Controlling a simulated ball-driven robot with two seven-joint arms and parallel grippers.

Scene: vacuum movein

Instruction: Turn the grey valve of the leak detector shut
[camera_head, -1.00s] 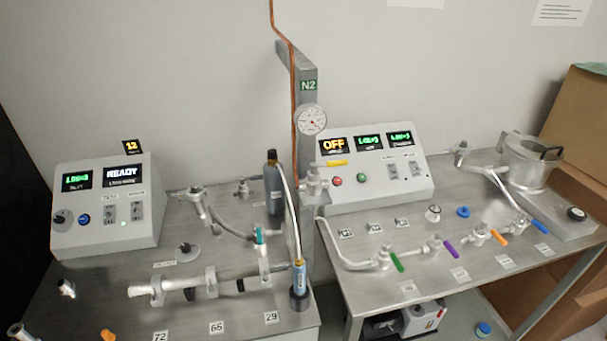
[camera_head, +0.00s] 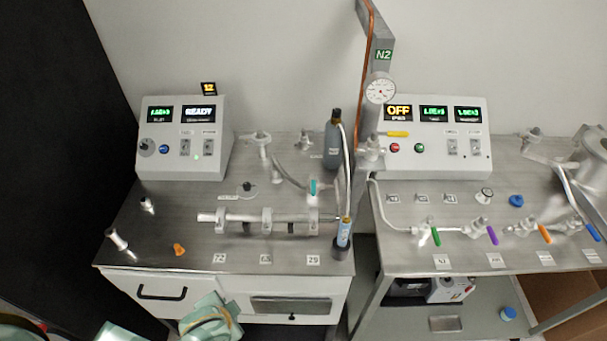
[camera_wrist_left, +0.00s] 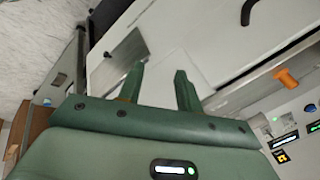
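The leak detector (camera_head: 183,137) is the pale box at the back left with a display reading READY. A small dark grey knob (camera_head: 247,189) on a round base sits on the bench before it; I cannot tell for sure whether this is the grey valve. A valve with a teal handle (camera_head: 313,188) stands to its right. My left gripper (camera_wrist_left: 158,72) is open and empty in its wrist view, its two green fingers apart in front of the bench's cabinet front. Pale green parts of mine show at the bottom left of the head view. My right gripper cannot be made out.
A horizontal tube (camera_head: 245,218), a grey bottle (camera_head: 332,145) and an orange cap (camera_head: 179,249) are on the left bench. It also shows in the wrist view (camera_wrist_left: 287,77). The N2 post (camera_head: 383,55) stands between the benches. Drawers with a handle (camera_head: 162,292) face me.

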